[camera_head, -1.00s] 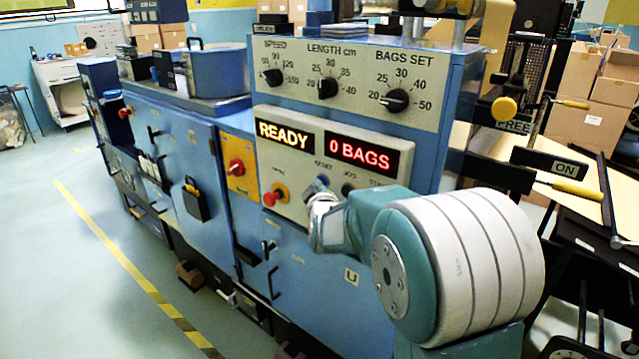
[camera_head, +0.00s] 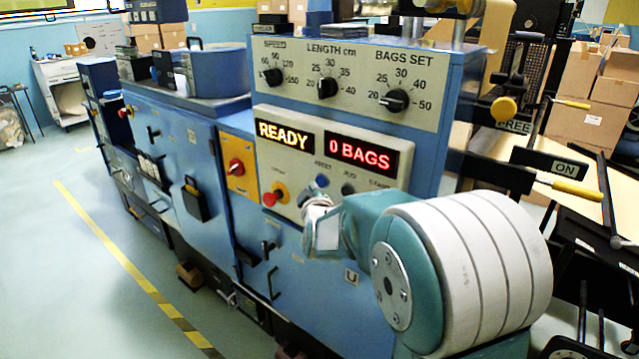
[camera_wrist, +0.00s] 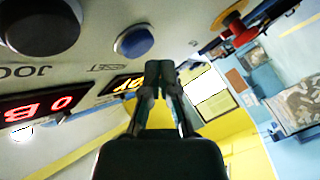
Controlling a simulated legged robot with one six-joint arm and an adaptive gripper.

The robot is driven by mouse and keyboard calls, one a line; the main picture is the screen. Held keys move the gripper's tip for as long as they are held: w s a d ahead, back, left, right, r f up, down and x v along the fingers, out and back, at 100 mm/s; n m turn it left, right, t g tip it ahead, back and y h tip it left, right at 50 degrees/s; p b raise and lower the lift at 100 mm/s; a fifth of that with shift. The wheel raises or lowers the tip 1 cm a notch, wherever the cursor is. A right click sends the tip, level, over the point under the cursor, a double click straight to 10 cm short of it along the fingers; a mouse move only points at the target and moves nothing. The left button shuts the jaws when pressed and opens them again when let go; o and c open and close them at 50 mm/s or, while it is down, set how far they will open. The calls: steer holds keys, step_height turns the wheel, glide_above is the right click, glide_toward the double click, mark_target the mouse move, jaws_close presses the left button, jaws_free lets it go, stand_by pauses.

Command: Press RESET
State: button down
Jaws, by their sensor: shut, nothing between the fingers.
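The RESET button (camera_head: 322,181) is a round blue button on the pale lower control panel (camera_head: 290,150), under the displays. In the head view my wrist is just below the button and the fingers are mostly hidden. The displays read READY (camera_head: 284,135) and 0 BAGS (camera_head: 361,153).
The dark JOG button (camera_head: 348,188) is right of RESET. A red emergency knob (camera_head: 271,198) on a yellow base is to the left, with a red rotary switch (camera_head: 236,167) beyond it. Three dials (camera_head: 327,87) are above. Open floor (camera_head: 70,270) lies left of the machine.

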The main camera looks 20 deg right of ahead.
steer(key=s+a, duration=0.1)
steer(key=a, duration=0.1)
steer(key=s+a, duration=0.2)
stand_by(0.3)
stand_by(0.4)
